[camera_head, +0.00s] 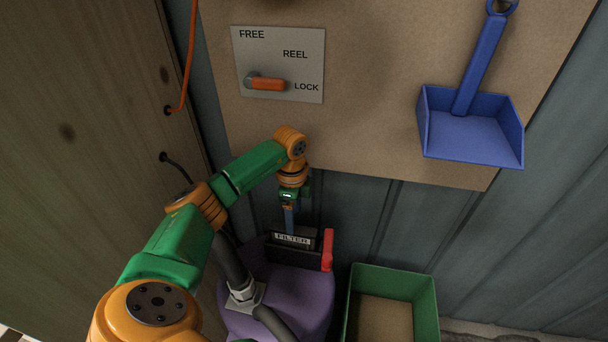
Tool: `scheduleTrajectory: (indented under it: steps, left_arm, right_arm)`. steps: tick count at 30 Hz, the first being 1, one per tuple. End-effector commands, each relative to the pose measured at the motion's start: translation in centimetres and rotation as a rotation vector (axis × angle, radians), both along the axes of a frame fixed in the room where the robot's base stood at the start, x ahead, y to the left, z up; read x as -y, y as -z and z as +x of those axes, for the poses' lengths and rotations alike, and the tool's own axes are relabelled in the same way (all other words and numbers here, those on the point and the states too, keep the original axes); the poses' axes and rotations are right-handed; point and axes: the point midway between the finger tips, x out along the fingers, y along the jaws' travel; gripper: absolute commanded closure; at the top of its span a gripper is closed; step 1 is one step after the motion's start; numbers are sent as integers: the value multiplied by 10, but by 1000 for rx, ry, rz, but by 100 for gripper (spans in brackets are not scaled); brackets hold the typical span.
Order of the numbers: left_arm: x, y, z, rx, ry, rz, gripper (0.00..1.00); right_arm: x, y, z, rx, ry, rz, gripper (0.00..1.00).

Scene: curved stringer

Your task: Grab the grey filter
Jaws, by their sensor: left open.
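A dark grey filter (310,232) sits at the top of a purple machine (300,298), at a dark housing with a white FILTER label (291,239). A red piece (327,250) stands upright at the housing's right end. My left gripper (289,222) points down from above, with its fingertips right at the filter's left part, just behind the label. It is open. I cannot tell whether the fingers touch the filter or straddle it. Part of the filter is hidden by the housing and the gripper. My right gripper is not in view.
A green open bin (428,312) stands right of the purple machine. A grey hose (232,262) joins the machine beside my left arm. A blue dustpan (470,130) and a FREE/REEL/LOCK panel (300,62) with an orange handle (267,84) are on the board behind.

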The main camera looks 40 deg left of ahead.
Motion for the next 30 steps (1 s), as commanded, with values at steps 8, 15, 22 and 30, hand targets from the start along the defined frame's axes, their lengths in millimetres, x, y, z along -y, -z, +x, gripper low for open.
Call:
scheduleTrajectory:
  steps: [8,15,22,30]
  left_arm:
    - [9,52,-5,-3,0,-1,30]
    - [9,57,-5,0,2,0,30]
    - [9,57,-5,1,2,0,84]
    - [9,57,-5,1,2,0,100]
  right_arm:
    - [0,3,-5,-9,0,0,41]
    - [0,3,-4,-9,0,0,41]
    - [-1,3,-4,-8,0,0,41]
    - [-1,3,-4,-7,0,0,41]
